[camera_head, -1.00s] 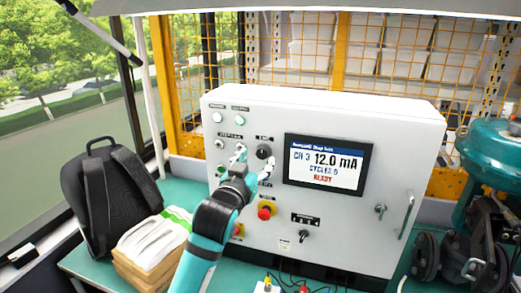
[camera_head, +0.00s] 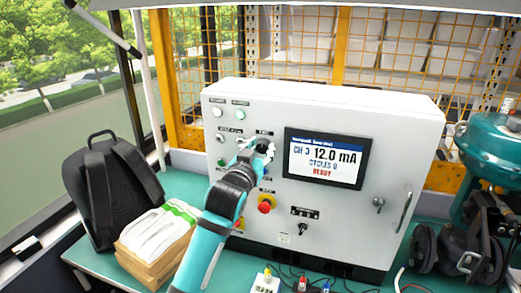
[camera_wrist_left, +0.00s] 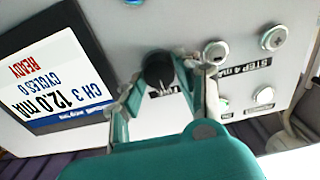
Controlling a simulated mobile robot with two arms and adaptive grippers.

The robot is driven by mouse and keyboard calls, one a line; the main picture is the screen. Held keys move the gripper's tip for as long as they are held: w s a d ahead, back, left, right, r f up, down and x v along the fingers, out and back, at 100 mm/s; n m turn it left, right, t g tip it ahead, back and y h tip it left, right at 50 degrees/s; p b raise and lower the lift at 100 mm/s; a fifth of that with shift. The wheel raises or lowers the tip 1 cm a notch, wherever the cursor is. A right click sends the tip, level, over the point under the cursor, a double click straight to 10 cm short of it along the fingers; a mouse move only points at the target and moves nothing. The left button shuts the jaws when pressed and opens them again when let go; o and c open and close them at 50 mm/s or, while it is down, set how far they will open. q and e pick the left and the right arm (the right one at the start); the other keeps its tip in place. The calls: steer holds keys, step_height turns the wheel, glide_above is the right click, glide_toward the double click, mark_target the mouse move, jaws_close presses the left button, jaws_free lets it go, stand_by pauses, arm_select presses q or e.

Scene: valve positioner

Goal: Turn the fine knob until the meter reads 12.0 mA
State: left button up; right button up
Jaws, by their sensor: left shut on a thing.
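The fine knob (camera_wrist_left: 157,70) is a black round knob with a white pointer line on the grey control panel. My left gripper (camera_head: 260,148) is shut on it, with a finger on each side in the left wrist view. Its label is partly hidden by the gripper. The meter screen (camera_head: 324,158) reads CH 3, 12.0 mA, CYCLES 0, READY. The screen also shows, tilted and upside down, in the left wrist view (camera_wrist_left: 60,75). My right gripper is not in view.
A red emergency button (camera_head: 265,206) sits below the knob, and a black selector switch (camera_head: 303,229) is lower right of it. A teal valve (camera_head: 488,150) stands at right.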

arm_select(q)
steer(key=shift+c, duration=1.3)
steer(key=shift+r+m+p, duration=0.15)
steer(key=shift+m+p, duration=0.55)
steer(key=shift+m, duration=1.3)
steer(key=o, duration=1.1)
steer(key=shift+s, duration=0.15)
steer(key=v, duration=1.1)
steer(key=shift+s+a, duration=0.1)
steer(key=shift+s, duration=0.25)
